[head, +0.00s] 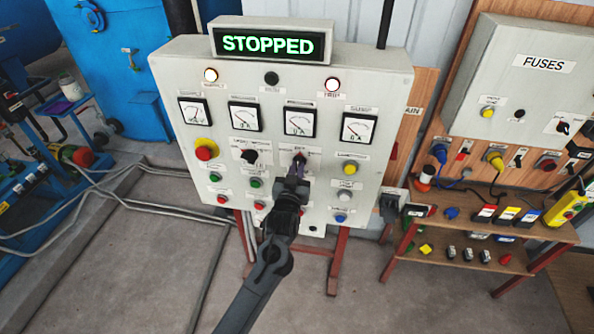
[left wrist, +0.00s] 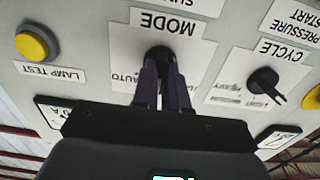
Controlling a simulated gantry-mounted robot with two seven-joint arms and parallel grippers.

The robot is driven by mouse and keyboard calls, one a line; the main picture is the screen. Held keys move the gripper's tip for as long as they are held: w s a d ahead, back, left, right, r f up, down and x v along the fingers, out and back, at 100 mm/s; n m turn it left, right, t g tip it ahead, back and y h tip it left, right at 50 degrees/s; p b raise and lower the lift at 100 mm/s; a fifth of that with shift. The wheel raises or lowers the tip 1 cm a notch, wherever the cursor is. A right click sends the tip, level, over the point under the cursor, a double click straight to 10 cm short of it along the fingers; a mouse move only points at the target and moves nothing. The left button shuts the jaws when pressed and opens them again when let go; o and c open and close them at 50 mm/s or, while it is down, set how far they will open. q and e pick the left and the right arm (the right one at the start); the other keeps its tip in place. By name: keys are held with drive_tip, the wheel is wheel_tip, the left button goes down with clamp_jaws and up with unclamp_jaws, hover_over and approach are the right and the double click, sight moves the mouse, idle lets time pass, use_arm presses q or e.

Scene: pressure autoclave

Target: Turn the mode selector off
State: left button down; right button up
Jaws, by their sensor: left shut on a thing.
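The mode selector (head: 299,157) is a small black knob on the front of the grey control panel (head: 335,228), below the gauges. In the left wrist view, which shows the panel upside down, the mode selector (left wrist: 159,54) sits under the MODE label, with AUTO readable beside it. My left gripper (head: 297,169) is shut on the knob, its two dark fingers (left wrist: 160,78) on either side of it. The fingers hide most of the knob and part of its label, so I cannot tell its pointing direction. My right gripper is not in view.
A lit display (head: 268,44) reads STOPPED. Near the mode selector are the cycle selector (left wrist: 263,81), a yellow lamp test button (left wrist: 33,41) and a red emergency-type button (head: 206,150). A fuse box (head: 540,75) and a wooden shelf (head: 470,226) stand at right.

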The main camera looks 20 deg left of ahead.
use_arm(q)
drive_tip(key=shift+f, duration=0.1)
drive_tip(key=c, duration=1.2)
unclamp_jaws()
drive_tip(key=shift+o, duration=0.2)
drive_tip(key=s+d+b, duration=0.1)
drive_tip(key=s, duration=0.9)
drive_tip(key=shift+s+d+b, duration=0.35)
drive_tip(key=shift+d, duration=0.05)
